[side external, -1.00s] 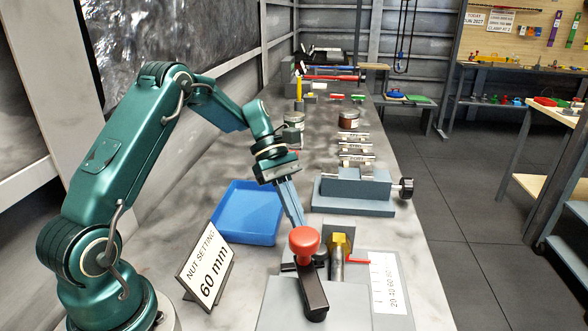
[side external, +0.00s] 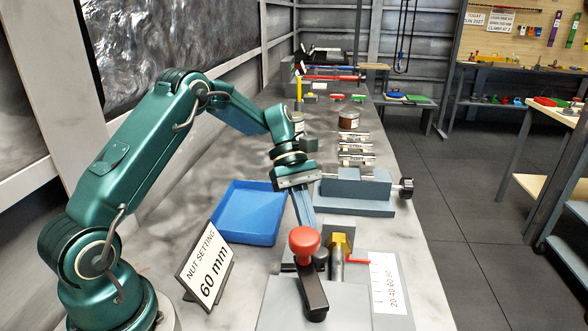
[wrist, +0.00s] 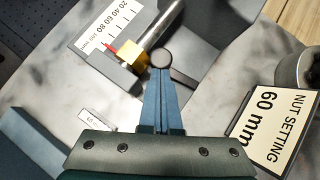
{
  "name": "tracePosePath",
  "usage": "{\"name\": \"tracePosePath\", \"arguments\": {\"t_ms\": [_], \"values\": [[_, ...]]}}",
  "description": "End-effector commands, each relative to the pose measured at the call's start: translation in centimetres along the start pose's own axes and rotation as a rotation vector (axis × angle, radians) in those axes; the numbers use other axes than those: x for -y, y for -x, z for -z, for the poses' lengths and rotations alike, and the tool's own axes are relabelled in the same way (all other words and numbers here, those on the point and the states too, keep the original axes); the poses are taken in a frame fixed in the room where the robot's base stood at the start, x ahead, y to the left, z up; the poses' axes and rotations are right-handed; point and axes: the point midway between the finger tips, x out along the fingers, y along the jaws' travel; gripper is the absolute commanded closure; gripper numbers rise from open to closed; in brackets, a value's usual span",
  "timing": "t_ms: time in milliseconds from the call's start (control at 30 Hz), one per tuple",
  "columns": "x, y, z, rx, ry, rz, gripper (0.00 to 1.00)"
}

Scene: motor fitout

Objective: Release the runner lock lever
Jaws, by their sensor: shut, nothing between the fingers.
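A dark lever with a red knob (side external: 304,240) stands on the grey fixture (side external: 275,305) at the front of the bench. My gripper (side external: 311,224) is shut and empty, its blue fingers pointing down just behind the red knob. The fingertips are partly hidden by the knob, so contact cannot be told there. In the wrist view my shut fingertips (wrist: 161,72) lie at a dark round end (wrist: 162,58) with a dark bar running down right. A yellow nut (side external: 341,242) on a metal rod is beside the knob; the nut also shows in the wrist view (wrist: 126,61).
A printed scale (side external: 388,283) and red pointer (side external: 358,261) are right of the rod. A "NUT SETTING 60 mm" sign (side external: 207,270) stands left. A blue tray (side external: 240,215) lies behind the sign, and a grey vise-like block (side external: 355,190) is behind the fixture.

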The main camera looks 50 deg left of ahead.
Motion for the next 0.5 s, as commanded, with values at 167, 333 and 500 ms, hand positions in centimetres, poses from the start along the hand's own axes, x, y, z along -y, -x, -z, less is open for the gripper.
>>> {"name": "tracePosePath", "arguments": {"t_ms": [167,333,500], "values": [[-0.13,-0.63,-0.62,-0.001,-0.058,0.053,1.00],[-0.17,-0.76,-0.84,0.000,-0.054,0.049,1.00],[-0.17,-0.75,-0.82,0.000,-0.054,0.048,1.00]]}}
